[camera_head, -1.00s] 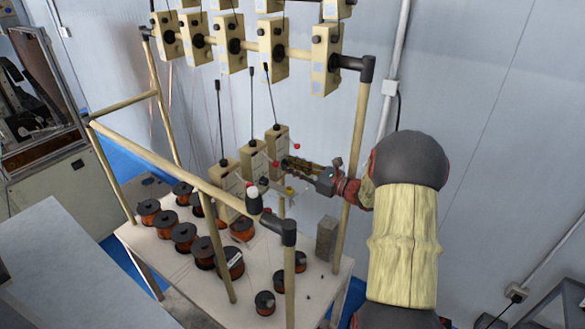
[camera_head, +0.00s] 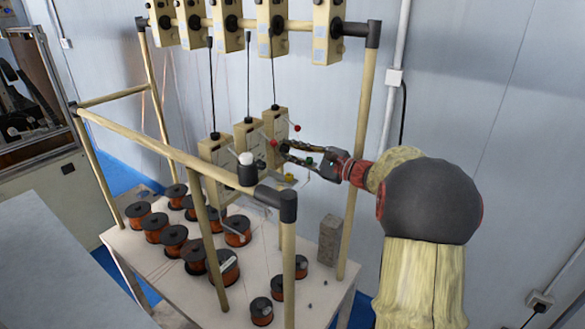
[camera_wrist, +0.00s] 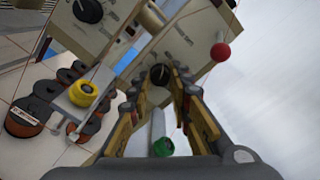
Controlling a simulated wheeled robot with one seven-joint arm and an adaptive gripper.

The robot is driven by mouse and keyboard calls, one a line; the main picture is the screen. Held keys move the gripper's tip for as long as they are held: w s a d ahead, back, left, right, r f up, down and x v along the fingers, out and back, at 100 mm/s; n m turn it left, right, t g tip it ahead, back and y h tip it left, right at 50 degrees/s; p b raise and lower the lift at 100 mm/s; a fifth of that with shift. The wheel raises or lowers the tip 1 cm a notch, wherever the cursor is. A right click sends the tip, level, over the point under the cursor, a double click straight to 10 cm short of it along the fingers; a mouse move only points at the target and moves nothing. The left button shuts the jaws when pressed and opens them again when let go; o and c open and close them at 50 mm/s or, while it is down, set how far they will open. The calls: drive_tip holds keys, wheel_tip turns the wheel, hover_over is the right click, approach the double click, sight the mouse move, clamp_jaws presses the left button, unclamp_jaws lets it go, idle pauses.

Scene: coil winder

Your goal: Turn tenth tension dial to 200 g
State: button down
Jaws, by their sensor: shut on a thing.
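Three cream tension boxes stand in a lower row on the rack. My gripper (camera_head: 288,149) reaches in from the right to the rightmost box (camera_head: 275,124). In the wrist view my gripper (camera_wrist: 160,82) has its two fingers on either side of a black tension dial (camera_wrist: 159,72) on the box face (camera_wrist: 190,42), shut on it. The fingers cover part of the dial. Printed marks show beside it, but I cannot read the numbers or the dial's setting. A neighbouring box carries another black dial (camera_wrist: 88,10) at the upper left of the wrist view.
A red ball (camera_wrist: 220,52) on a lever is close right of the fingers. A yellow knob (camera_wrist: 82,93) and a green knob (camera_wrist: 162,147) are near the gripper. Copper spools (camera_head: 173,238) stand on the table below. A rack post (camera_head: 357,160) is close to my arm.

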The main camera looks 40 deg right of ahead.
drive_tip(key=n+b, duration=0.6)
drive_tip(key=b, duration=0.4)
drive_tip(key=shift+f, duration=0.1)
drive_tip(key=shift+n+b, duration=0.3)
drive_tip(key=c, duration=1.7)
unclamp_jaws()
drive_tip(key=shift+o, duration=0.4)
drive_tip(key=v, duration=1.2)
drive_tip(key=shift+d, duration=0.1)
